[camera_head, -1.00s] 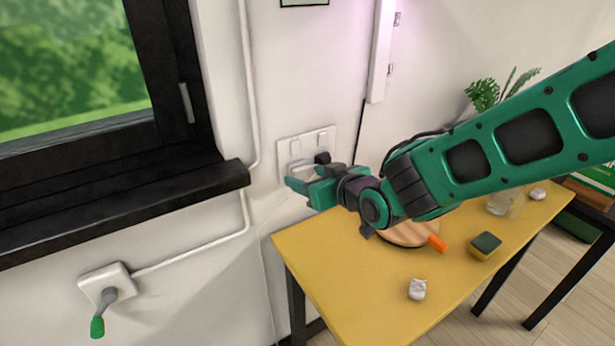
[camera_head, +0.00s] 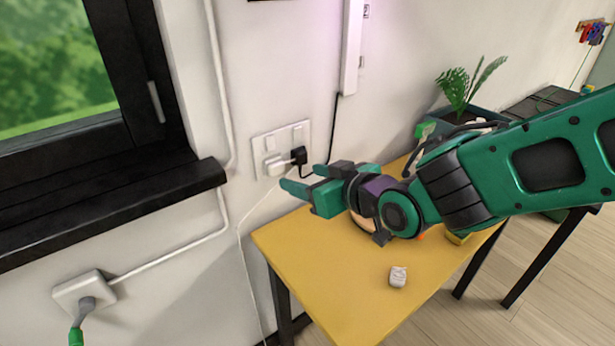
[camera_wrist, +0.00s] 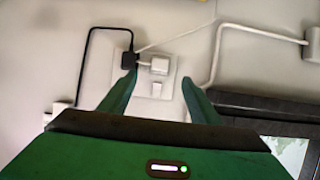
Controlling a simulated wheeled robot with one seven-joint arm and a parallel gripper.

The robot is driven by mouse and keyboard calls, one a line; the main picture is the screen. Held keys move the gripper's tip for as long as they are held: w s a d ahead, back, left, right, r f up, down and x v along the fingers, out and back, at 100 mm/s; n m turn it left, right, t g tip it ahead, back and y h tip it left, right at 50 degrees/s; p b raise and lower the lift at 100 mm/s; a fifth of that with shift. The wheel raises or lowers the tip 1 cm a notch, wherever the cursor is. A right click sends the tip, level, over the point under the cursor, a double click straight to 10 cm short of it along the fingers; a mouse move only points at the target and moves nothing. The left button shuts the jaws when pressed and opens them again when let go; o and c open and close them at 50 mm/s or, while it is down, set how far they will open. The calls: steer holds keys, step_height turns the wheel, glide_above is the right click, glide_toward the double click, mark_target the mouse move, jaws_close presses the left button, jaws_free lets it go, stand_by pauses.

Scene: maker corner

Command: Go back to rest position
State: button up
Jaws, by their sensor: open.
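My gripper (camera_head: 298,178) is open with nothing visible between its fingers. In the head view it is above the yellow table's (camera_head: 345,300) back left edge, pointing at the wall. The wall socket plate (camera_head: 263,146) is just beyond the fingertips, with a gap between. A black plug (camera_head: 298,155) with a black cable and a white plug (camera_head: 273,166) with a white cable sit in it. In the wrist view the fingers (camera_wrist: 158,85) show on either side of the socket plate (camera_wrist: 160,88). My arm hides part of the table.
A small white object (camera_head: 398,276) lies on the table. A wooden disc (camera_head: 366,222) is mostly hidden behind my gripper. A potted plant (camera_head: 462,92) stands behind my arm. The black window sill (camera_head: 120,200) juts out at left.

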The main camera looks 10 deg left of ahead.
steer(key=w+d+f+m+h, duration=0.1)
steer(key=w+d+m+h, duration=0.15)
steer(key=d, duration=0.75)
steer(key=w+d+f+m+h, duration=0.2)
steer(key=w+d+h, duration=0.1)
steer(key=d, duration=0.7)
steer(key=s+d+f+m+g+h, duration=0.1)
steer(key=s+d+m+g+h, duration=0.2)
steer(key=d, duration=1.3)
steer(key=s+d+f+m+g+h, duration=0.1)
steer(key=s+d+m+g+h, duration=0.2)
steer(key=s+d, duration=0.85)
steer(key=s+d+m+g, duration=0.1)
steer(key=s+d+m, duration=0.1)
steer(key=s, duration=0.4)
steer(key=s+d+m+g+y, duration=0.1)
steer(key=s+d+m+g, duration=0.1)
steer(key=s, duration=0.4)
steer(key=shift+s+d+r+m, duration=0.2)
steer(key=shift+s+d+m, duration=0.2)
steer(key=shift+d+m, duration=0.5)
steer(key=shift+y, duration=0.25)
steer(key=shift+w+f, duration=0.25)
steer(key=shift+w, duration=0.4)
